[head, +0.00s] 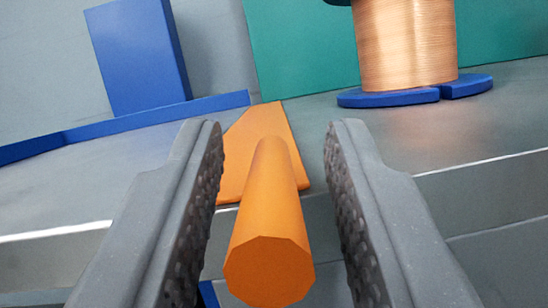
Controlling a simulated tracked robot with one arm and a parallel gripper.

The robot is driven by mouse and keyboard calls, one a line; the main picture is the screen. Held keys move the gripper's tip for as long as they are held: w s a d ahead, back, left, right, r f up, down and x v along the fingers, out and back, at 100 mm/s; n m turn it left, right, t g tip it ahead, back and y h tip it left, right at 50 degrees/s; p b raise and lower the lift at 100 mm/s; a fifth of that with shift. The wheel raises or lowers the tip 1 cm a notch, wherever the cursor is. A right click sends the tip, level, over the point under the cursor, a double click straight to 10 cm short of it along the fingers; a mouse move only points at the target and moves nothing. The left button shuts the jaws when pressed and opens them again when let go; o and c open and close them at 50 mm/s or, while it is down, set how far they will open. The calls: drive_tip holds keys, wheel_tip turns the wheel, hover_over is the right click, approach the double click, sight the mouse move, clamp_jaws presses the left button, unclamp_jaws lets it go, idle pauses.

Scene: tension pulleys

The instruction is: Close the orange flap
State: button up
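The orange flap (236,158) is a flat orange plate at the front edge of the grey surface, in the middle of the head view. An orange faceted peg (270,225) sticks out from it towards the camera. My gripper (275,150) is open, with one dark textured finger on each side of the peg. Gaps show between the peg and both fingers, so neither appears to touch it. The lower part of the flap is partly hidden behind the peg and the left finger.
A copper-coloured spool (407,45) stands on a blue split base (400,96) at the back right, before a green panel (300,45). A blue upright block (138,55) and a low blue rail (150,122) are at the back left. The grey surface (400,135) has a bright front edge.

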clamp_jaws()
drive_tip(key=shift+a, duration=0.3)
drive_tip(key=shift+d+r+n, duration=0.1)
drive_tip(key=shift+d+n, duration=0.05)
drive_tip(key=shift+n, duration=0.25)
drive_tip(key=a+r+n+g+y+p, duration=0.1)
drive_tip(key=a+n+g+y+p, duration=0.1)
drive_tip(key=n, duration=0.9)
drive_tip(key=a+r+n+g+y+p, duration=0.2)
drive_tip(key=a+n+y, duration=0.2)
drive_tip(key=n+y, duration=0.3)
drive_tip(key=n, duration=0.4)
drive_tip(key=shift+r+n+g, duration=0.3)
drive_tip(key=shift+n, duration=0.1)
drive_tip(key=shift+o, duration=1)
unclamp_jaws()
drive_tip(key=shift+a, duration=0.1)
drive_tip(key=shift+o, duration=0.2)
